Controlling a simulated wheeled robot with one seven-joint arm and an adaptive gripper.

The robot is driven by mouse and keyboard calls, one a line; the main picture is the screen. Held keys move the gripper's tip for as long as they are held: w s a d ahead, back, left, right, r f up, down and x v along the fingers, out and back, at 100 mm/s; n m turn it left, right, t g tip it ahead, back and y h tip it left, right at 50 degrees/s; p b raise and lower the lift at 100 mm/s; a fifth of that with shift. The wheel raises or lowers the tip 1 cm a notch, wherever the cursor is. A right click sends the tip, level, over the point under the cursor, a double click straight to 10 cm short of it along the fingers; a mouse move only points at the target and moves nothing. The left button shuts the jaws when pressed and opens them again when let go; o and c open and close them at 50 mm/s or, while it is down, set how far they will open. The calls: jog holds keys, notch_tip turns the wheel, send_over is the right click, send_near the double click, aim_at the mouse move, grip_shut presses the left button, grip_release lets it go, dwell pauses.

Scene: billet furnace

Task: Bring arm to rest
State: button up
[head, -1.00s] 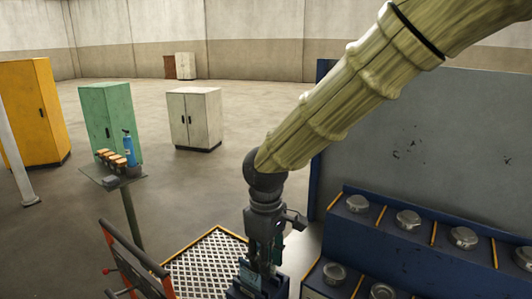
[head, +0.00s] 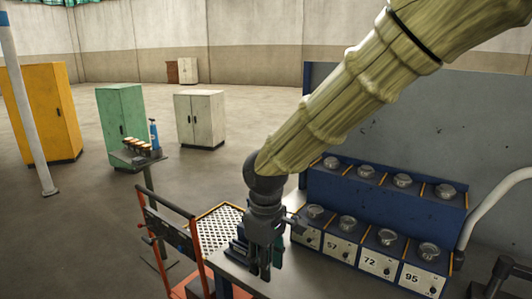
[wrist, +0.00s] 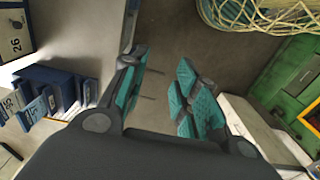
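My arm, in a pale ribbed sleeve, reaches down from the upper right in the head view. My gripper (head: 264,272) points downward over the left part of the grey table (head: 310,275). In the wrist view the two teal-padded fingers of my gripper (wrist: 160,95) stand apart with only floor visible between them. The gripper is open and empty. Blue numbered blocks (wrist: 60,95) lie to the left of the fingers in the wrist view. In the head view the gripper partly hides a dark blue item beside it.
A blue two-tier rack (head: 380,205) with several round metal knobs and number plates stands right of my gripper. An orange-framed cart (head: 200,245) is close on the left. A small stand (head: 130,158), green cabinet (head: 122,112) and white cabinet (head: 200,120) stand farther back. Open floor lies between.

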jog(key=s+d+f+m+y, duration=0.1)
jog(key=s+d+f+m, duration=0.2)
jog(key=f, duration=0.9)
jog(key=s+d+f+m+g+y, duration=0.1)
jog(key=s+d+f+m, duration=0.3)
jog(key=f, duration=0.7)
jog(key=s+d+f+y, duration=0.1)
jog(key=s+f, duration=0.4)
jog(key=f, duration=0.7)
jog(key=s+d+f+m+h, duration=0.1)
jog(key=s+d+f+m, duration=0.1)
jog(key=s+d+f, duration=0.4)
jog(key=s+d+f+m+t+h, duration=0.1)
jog(key=s+d+f, duration=0.5)
jog(key=s, duration=0.6)
jog(key=d+m+h, duration=0.1)
jog(key=d, duration=0.1)
jog(key=shift+s+d+f+b, duration=0.15)
jog(key=shift+s+d+b, duration=0.05)
jog(key=shift+d+b, duration=0.2)
